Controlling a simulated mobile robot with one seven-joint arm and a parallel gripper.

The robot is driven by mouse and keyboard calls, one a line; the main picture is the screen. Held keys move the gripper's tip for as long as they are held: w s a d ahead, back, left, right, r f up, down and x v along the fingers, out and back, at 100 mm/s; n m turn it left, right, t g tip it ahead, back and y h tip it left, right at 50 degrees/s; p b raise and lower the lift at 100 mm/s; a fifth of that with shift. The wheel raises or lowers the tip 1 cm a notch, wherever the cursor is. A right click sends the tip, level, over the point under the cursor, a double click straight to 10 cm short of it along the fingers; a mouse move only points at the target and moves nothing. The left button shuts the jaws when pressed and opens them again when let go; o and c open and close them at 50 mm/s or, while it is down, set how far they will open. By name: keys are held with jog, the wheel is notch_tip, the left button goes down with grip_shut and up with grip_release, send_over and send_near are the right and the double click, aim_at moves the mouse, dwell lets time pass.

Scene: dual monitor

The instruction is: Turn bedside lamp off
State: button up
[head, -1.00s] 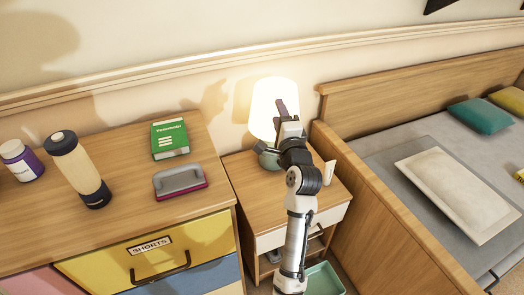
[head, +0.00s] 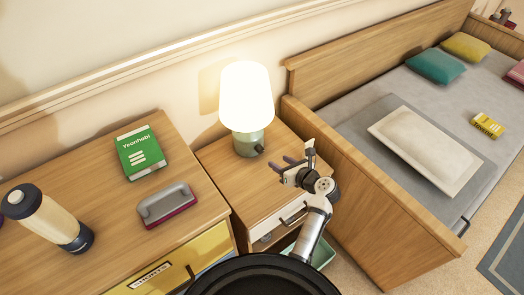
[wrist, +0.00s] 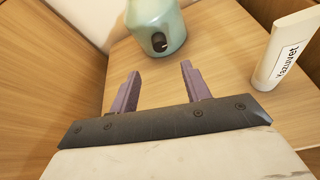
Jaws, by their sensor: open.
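The bedside lamp (head: 246,100) stands upright on the nightstand, its white shade glowing brightly. Its pale green base (head: 246,143) has a dark knob (head: 259,149) low on the side facing me. In the wrist view the green base (wrist: 157,22) is at the top centre with the dark knob (wrist: 159,42) facing my gripper. My gripper (head: 284,164) is open and empty above the nightstand, to the lower right of the lamp in the head view. In the wrist view its two purple fingers (wrist: 158,80) are spread apart, with the knob beyond them and not touched.
A white tube (wrist: 284,50) stands right of the lamp in the wrist view. The nightstand top (head: 215,160) is bare left of the lamp. A bed (head: 345,150) borders it on the right. A dresser (head: 90,190) with a green book (head: 140,152) stands on the left.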

aim_at(262, 151)
jog(key=x, duration=1)
jog(key=shift+w+a, duration=0.15)
jog(key=shift+a, duration=0.05)
jog(key=c, duration=1)
